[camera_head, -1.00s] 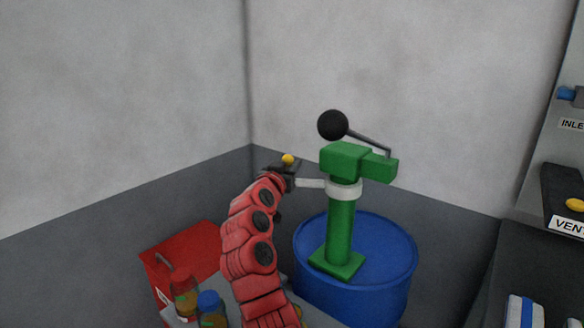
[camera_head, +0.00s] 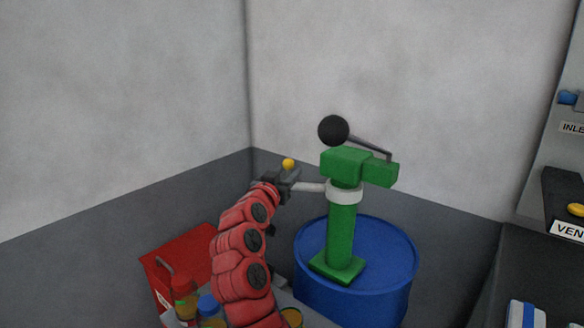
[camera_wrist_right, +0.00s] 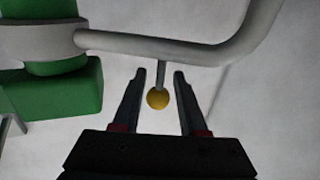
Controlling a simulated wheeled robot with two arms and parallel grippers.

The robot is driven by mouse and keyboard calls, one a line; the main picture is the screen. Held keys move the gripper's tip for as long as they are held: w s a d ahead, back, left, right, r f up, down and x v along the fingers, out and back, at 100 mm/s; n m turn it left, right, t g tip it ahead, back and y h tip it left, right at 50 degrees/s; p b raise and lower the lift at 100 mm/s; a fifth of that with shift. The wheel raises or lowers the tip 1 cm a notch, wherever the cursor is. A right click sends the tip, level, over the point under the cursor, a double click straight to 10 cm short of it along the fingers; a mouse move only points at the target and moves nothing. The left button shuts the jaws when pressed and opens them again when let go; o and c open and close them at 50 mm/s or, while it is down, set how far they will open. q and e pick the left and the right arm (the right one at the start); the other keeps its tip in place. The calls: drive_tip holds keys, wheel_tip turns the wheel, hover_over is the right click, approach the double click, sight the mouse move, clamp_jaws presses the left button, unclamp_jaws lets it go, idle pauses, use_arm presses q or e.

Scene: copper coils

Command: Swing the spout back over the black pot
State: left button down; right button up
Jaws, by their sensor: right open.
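The spout (camera_head: 311,187) is a pale grey tube running left from the white collar (camera_head: 344,193) of a green pump (camera_head: 341,235). In the right wrist view the spout (camera_wrist_right: 160,46) crosses above my fingertips and bends up at the right. A yellow knob (camera_wrist_right: 158,98) on a short stem hangs from it; the knob (camera_head: 288,163) also shows in the head view. My right gripper (camera_head: 287,178) is at the spout's far left end. In the wrist view the right gripper (camera_wrist_right: 160,76) is open, with stem and knob between its fingers. I see no black pot. My left gripper is out of view.
The pump stands on a blue drum (camera_head: 382,255) and has a lever with a black ball (camera_head: 333,129). A red box (camera_head: 180,262) and jars (camera_head: 209,307) are at the lower left. A dark panel (camera_head: 535,260) stands at the right. Grey walls are behind.

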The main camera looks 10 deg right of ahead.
drive_tip(key=v, duration=1.3)
drive_tip(key=shift+s+a+p, duration=0.25)
drive_tip(key=shift+p, duration=0.15)
